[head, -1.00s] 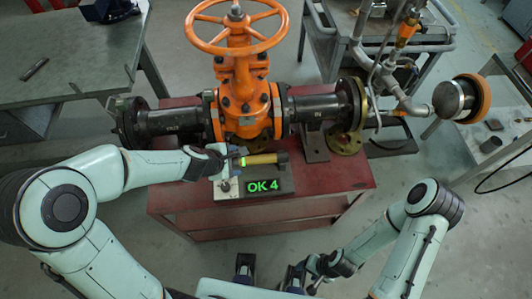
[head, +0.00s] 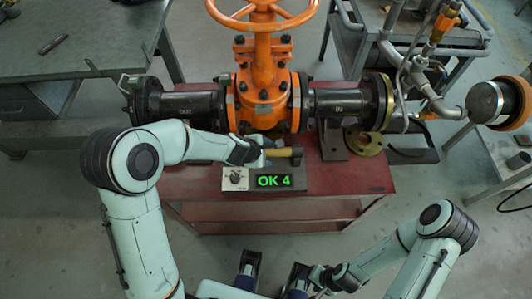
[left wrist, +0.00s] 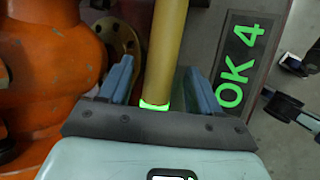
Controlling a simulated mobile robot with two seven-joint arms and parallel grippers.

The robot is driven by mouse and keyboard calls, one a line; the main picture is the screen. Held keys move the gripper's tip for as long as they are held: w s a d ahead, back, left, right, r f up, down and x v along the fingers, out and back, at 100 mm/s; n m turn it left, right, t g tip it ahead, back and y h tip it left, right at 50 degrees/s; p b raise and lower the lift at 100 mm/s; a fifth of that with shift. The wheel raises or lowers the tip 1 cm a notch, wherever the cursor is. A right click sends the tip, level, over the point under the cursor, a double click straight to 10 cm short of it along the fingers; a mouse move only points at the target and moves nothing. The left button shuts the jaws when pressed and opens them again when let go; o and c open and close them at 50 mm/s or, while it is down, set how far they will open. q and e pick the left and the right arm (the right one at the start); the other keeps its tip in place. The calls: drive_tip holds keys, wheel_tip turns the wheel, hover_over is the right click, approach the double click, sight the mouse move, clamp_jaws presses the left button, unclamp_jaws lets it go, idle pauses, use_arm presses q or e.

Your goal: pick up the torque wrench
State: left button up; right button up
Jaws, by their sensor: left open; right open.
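The torque wrench (head: 284,153) has a yellow-brown handle with a dark end and lies behind the display box on the red table. In the left wrist view its handle (left wrist: 166,45) runs between my fingers, with a lit green ring near the palm. My left gripper (head: 262,153) is open, with one finger on each side of the handle; a gap shows on both sides. It hides part of the wrench in the head view. My right gripper (head: 272,266) is open and empty at the bottom, in front of the table and away from the wrench.
The display box (head: 300,187) reads "OK 4" and has a knob (head: 235,177). An orange gate valve (head: 262,85) with black flanged pipes stands just behind the wrench. A brass flange (head: 366,142) lies to the right. The red table's front right (head: 350,180) is clear.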

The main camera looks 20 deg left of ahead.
use_arm(q)
clamp_jaws()
drive_tip(key=shift+w+r, duration=0.1)
drive_tip(key=shift+r, duration=0.1)
use_arm(e)
drive_tip(key=shift+r, duration=0.1)
